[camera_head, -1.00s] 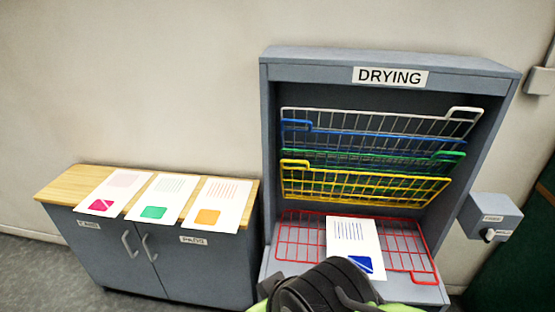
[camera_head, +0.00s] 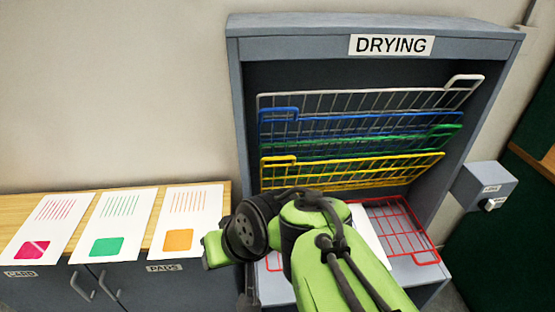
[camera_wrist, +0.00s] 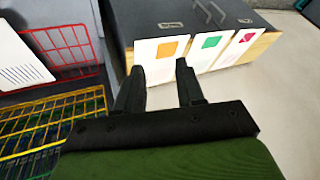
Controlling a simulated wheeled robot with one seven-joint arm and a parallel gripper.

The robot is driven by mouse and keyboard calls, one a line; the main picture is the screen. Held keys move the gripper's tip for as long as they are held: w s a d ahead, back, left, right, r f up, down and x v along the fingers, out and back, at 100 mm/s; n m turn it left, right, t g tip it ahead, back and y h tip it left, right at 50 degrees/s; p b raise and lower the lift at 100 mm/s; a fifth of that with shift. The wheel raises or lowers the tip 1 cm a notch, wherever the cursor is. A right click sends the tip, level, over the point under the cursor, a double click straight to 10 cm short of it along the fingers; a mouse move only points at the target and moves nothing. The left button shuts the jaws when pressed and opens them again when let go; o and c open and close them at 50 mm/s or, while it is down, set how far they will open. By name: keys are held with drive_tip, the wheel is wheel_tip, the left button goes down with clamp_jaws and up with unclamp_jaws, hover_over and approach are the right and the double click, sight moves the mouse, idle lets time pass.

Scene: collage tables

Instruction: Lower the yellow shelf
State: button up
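The yellow shelf (camera_head: 350,172) is a wire rack tilted up inside the grey drying cabinet (camera_head: 240,110), below the green, blue and white racks. It has a raised handle loop at its left front. In the wrist view the yellow shelf (camera_wrist: 50,122) lies to the left of my gripper (camera_wrist: 158,80). My gripper's two fingers are apart with nothing between them and do not touch the shelf. In the head view my green arm covers part of the cabinet's lower front, and the fingers are hidden there.
The red rack (camera_head: 400,228) lies lowered at the bottom with a white sheet (camera_head: 368,230) on it, partly behind my arm. The green rack (camera_head: 440,133) is just above the yellow one. A low cabinet with a wooden top (camera_head: 150,235) holds three sheets at left.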

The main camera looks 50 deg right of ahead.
drive_tip(key=w+d+f+m+t+b, duration=0.2)
drive_tip(key=w+d+f+m+b, duration=0.15)
drive_tip(key=d+m, duration=0.2)
drive_tip(key=m+t+h+b, duration=0.4)
drive_tip(key=m+t+h, duration=0.25)
drive_tip(key=m, duration=0.55)
approach(281, 159)
drive_tip(key=shift+t, duration=0.35)
drive_tip(key=x, duration=0.8)
drive_tip(key=shift+d+f+p, duration=0.1)
drive_tip(key=shift+f+p, duration=0.2)
drive_tip(key=shift+f, duration=0.05)
drive_tip(key=shift+c, duration=0.3)
drive_tip(key=shift+y, duration=0.25)
clamp_jaws()
